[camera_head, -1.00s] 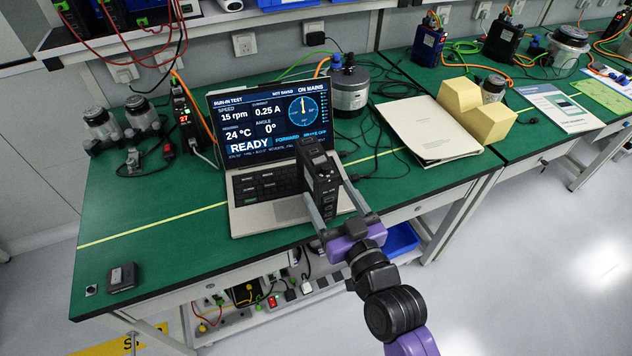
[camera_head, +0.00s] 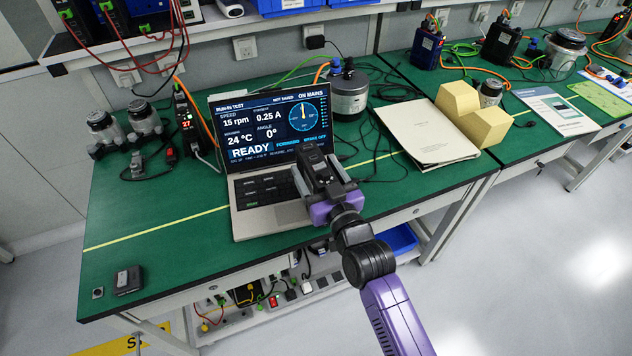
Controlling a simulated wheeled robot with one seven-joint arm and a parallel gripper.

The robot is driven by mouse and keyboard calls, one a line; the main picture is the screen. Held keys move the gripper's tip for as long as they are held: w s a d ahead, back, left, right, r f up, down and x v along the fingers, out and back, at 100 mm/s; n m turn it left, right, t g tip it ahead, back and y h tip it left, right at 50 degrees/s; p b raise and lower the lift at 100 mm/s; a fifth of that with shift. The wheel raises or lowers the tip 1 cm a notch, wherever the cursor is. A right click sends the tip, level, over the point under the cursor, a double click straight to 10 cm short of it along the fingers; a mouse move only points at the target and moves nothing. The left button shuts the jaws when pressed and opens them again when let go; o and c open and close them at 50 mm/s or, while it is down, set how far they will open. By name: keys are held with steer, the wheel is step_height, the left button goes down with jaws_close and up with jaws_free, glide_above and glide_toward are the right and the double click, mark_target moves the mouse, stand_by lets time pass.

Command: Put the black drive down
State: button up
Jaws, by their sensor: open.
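The black drive (camera_head: 314,160) is at the right side of the laptop, in front of its screen. My gripper (camera_head: 327,178) is open around it, with a finger on either side and the purple gripper body just below it in the picture. The gripper hides the drive's lower part. I cannot tell whether the drive rests on the laptop or the bench, or whether the fingers touch it. The open laptop (camera_head: 245,222) stands on the green bench (camera_head: 160,222), its screen reading READY.
A round metal motor (camera_head: 348,97) and loose cables are behind the drive. A booklet (camera_head: 425,135) and yellow blocks (camera_head: 488,127) are to the right. Motors (camera_head: 105,128) and a drive showing 27 (camera_head: 188,125) stand left. The bench's front left is mostly clear, with a small black box (camera_head: 127,280).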

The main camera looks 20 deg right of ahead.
steer(key=shift+c, duration=0.4)
jaws_close()
steer(key=shift+r, duration=0.25)
